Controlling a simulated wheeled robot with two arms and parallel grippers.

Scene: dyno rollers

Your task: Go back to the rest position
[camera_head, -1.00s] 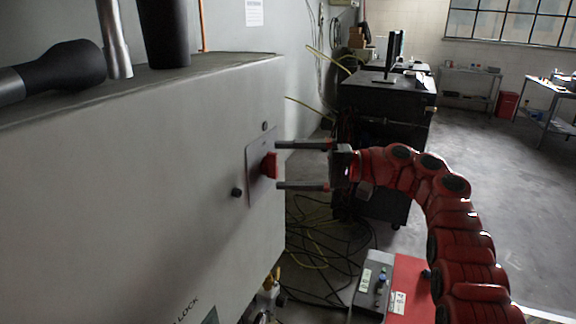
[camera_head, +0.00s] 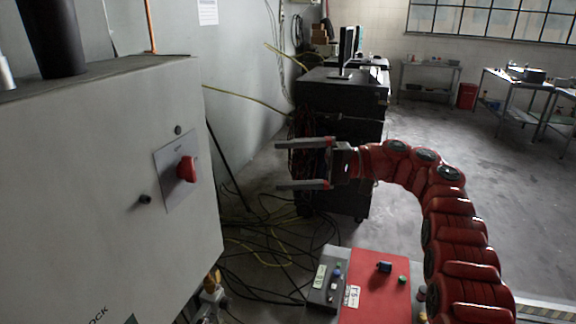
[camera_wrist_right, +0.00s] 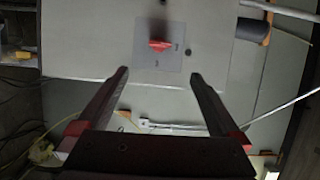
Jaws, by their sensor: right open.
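My right gripper (camera_head: 304,165) is open and empty in the head view. Its two fingers point left toward the grey cabinet and stand clear of it. A red rotary switch (camera_head: 187,168) sits on a square plate (camera_head: 172,185) on the cabinet's face, left of the fingertips with a gap between. In the right wrist view the red switch (camera_wrist_right: 159,45) shows beyond and between the open fingers (camera_wrist_right: 158,75), and nothing is between them. My left gripper is not in view.
The grey cabinet (camera_head: 90,190) fills the left side. A red and grey control box (camera_head: 375,285) stands below my right arm. A black cabinet with a monitor (camera_head: 345,90) stands behind the gripper. Cables (camera_head: 265,245) lie on the floor. Open floor lies to the right.

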